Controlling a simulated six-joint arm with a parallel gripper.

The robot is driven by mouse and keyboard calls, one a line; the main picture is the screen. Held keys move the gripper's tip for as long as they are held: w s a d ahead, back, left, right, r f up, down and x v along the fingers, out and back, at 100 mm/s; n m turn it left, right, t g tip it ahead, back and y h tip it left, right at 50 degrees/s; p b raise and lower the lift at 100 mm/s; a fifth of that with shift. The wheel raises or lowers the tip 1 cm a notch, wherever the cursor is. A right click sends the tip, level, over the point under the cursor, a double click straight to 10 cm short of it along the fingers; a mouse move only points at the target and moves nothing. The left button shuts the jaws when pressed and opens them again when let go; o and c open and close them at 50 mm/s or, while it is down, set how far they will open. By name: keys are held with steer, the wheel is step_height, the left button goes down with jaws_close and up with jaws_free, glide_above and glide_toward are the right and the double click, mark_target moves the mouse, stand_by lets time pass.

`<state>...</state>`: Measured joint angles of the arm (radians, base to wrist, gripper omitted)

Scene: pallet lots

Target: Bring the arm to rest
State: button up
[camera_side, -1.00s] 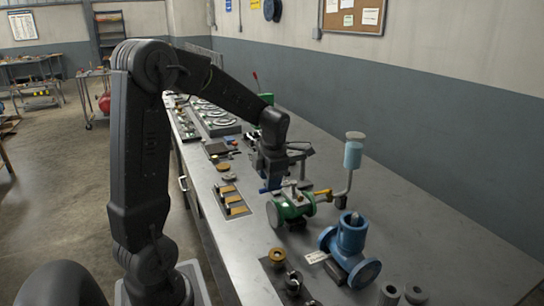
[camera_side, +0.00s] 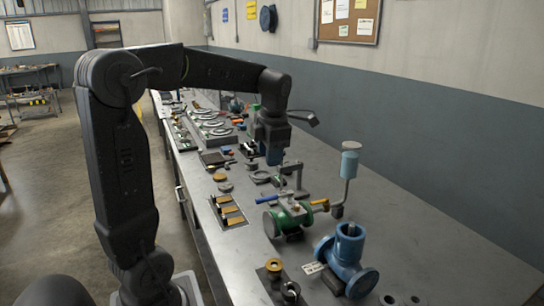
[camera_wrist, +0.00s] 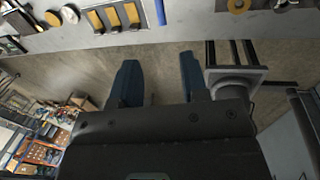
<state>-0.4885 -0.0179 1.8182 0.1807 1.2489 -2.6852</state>
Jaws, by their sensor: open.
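My gripper (camera_side: 274,156) hangs empty over the bench, behind the green valve (camera_side: 289,217) in the side view and apart from it. In the wrist view its two blue fingers stand well apart, with a clear gap between them (camera_wrist: 161,82). Nothing is between the fingers. My arm is bent, with the upper link upright and the forearm reaching out roughly level.
The grey bench (camera_side: 420,225) carries a blue flanged valve body (camera_side: 347,252), a tray of yellow-topped blocks (camera_side: 228,209) and a light-blue cup on a bent pipe (camera_side: 349,163). Many small parts lie farther back. The bench's right side is largely clear.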

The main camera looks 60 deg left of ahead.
steer(key=s+d+f+m+t, duration=0.1)
steer(key=s+d+m, duration=0.3)
steer(key=m, duration=0.8)
steer(key=s+d+m+t+h, duration=0.1)
steer(key=s+d+m, duration=0.3)
steer(key=d+m, duration=0.5)
steer(key=s+d+f+m+t+h, duration=0.1)
steer(key=s+d+m+t, duration=0.2)
steer(key=d+m, duration=0.4)
steer(key=shift+s+f+m+t, duration=0.3)
steer(key=shift+s+m, duration=0.1)
steer(key=shift+m, duration=3.4)
